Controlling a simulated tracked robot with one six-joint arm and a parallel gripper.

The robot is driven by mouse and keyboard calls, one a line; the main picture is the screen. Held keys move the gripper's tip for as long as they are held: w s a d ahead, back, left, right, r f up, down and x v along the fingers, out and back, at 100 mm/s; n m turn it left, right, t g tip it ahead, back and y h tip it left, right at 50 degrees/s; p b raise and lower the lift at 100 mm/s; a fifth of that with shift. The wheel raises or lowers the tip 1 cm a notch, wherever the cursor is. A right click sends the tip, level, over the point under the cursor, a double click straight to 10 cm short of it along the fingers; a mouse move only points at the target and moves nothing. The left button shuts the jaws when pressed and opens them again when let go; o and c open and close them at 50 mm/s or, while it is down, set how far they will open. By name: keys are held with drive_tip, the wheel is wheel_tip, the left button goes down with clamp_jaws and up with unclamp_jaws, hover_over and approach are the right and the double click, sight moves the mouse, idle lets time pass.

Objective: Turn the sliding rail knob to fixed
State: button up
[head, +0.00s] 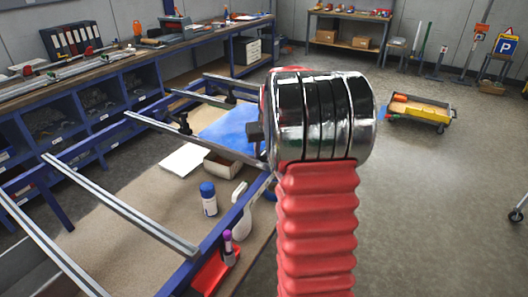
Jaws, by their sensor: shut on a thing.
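A black rail knob (184,124) stands on a metal sliding rail (150,122) of the blue-framed table. Another black knob (230,98) sits on the rail behind it. I cannot read whether either is set to fixed. My arm's red ribbed sleeve and chrome-and-black joint fill the centre right and hide the right ends of these rails. My gripper is hidden behind this joint. A small dark block (254,132) shows at the joint's left edge; I cannot tell whether it is a knob or part of my gripper.
On the table are a blue-capped bottle (208,199), a white spray bottle (241,212), an open cardboard box (222,166), white paper (185,160) and a blue sheet (228,126). A red tray (214,272) is at the front edge. A yellow cart (420,109) stands on open floor at right.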

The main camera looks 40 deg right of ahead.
drive_tip(key=o, duration=1)
drive_tip(key=shift+o, duration=0.2)
drive_tip(key=v, duration=1.3)
drive_tip(key=shift+r, duration=0.4)
